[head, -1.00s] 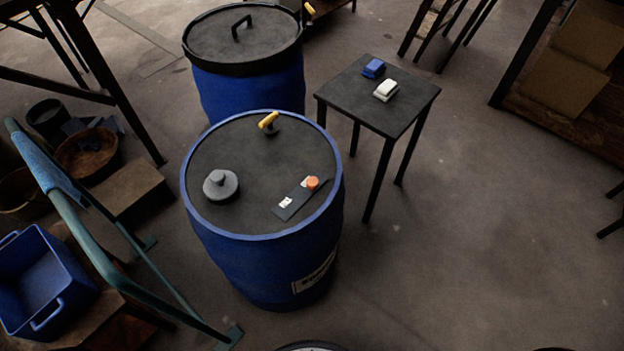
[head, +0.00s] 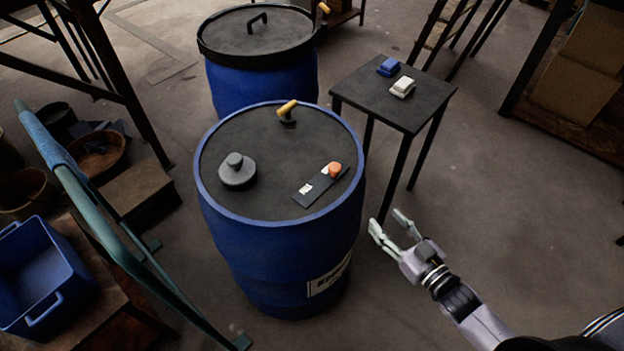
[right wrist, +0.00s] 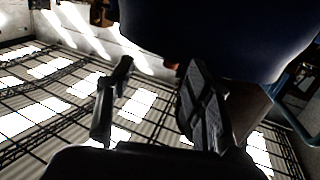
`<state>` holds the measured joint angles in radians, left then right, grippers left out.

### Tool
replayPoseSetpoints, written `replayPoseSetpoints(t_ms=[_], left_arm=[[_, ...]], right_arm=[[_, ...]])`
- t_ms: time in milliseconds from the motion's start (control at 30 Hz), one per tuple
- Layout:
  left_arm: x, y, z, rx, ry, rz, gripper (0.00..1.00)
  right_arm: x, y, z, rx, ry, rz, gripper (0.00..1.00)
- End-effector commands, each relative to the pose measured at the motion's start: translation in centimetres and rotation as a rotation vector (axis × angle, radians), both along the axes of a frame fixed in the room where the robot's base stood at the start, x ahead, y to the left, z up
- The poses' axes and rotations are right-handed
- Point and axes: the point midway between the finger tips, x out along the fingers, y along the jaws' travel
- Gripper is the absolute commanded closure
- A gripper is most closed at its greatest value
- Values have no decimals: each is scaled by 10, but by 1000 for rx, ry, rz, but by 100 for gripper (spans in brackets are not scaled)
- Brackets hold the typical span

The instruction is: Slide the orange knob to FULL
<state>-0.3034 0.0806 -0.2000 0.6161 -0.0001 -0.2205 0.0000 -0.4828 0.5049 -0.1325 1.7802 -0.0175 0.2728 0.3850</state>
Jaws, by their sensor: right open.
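The orange knob (head: 334,169) sits on a dark slider plate (head: 318,188) on the black lid of the front blue vat (head: 282,250). The knob is near the far right end of the plate. White labels (head: 305,188) show on the plate, too small to read. My right gripper (head: 388,222) is open and empty, to the right of the vat and apart from it. In the right wrist view the open fingers (right wrist: 155,95) show below the dark blue vat side (right wrist: 220,35); the knob cannot be made out there. My left gripper is not in view.
The lid also carries a grey round cap (head: 237,172) and a yellow-handled valve (head: 287,110). A second vat (head: 258,90) stands behind. A small black table (head: 425,112) with a blue item (head: 389,67) and a white item (head: 403,87) stands right. A teal rail (head: 110,220) runs left.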

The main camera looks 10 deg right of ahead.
Motion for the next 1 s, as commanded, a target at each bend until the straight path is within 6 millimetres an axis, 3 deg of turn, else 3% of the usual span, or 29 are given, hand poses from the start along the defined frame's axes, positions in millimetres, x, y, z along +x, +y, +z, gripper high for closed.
replayPoseSetpoints(t_ms=[100,200,367,1000], left_arm=[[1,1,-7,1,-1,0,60],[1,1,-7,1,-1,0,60],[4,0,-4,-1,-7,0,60],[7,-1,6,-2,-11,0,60]], right_arm=[[0,13,31,31,-73,49,53],[2,18,42,42,-93,62,53],[17,24,44,43,-97,63,53],[133,73,43,42,-94,61,53]])
